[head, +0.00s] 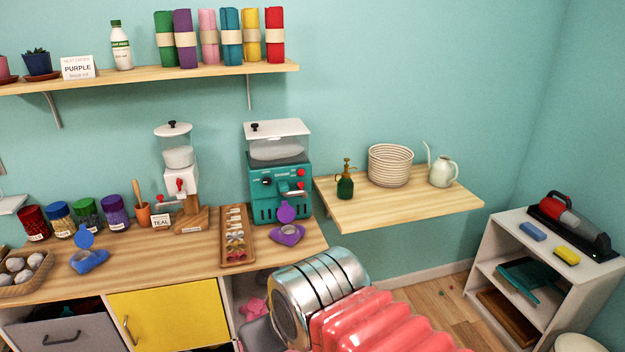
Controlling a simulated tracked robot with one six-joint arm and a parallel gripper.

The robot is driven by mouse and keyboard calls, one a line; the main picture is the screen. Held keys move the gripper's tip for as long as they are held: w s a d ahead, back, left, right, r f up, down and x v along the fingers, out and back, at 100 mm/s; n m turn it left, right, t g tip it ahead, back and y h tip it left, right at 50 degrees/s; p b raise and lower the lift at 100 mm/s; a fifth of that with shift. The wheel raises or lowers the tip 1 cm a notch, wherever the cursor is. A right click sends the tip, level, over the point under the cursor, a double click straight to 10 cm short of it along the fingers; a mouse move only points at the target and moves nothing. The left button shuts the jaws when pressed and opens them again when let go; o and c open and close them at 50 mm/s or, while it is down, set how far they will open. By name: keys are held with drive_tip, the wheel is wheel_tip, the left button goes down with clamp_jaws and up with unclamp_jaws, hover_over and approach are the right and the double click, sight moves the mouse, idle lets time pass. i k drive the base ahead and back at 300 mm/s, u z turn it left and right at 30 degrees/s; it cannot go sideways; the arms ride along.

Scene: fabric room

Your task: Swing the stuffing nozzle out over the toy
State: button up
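A teal stuffing machine (279,179) with a clear hopper and white lid stands at the right end of the wooden counter. A short grey nozzle with a red end (293,193) shows low on its front; its exact direction is hard to tell. A purple toy (287,234) with a round pale opening and a raised purple flap lies on the counter in front of the machine. The flap partly covers the machine's lower front. My arm, silver and coral, rises at the bottom centre, apart from the machine. My gripper's fingers do not show.
A wooden tray (237,257) of small parts lies left of the purple toy. A wooden wall shelf (420,207) holds a green sprayer, basket and watering can.

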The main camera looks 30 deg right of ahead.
sight(302, 191)
drive_tip(key=u, duration=0.05)
drive_tip(key=i, duration=1)
drive_tip(key=z, duration=0.05)
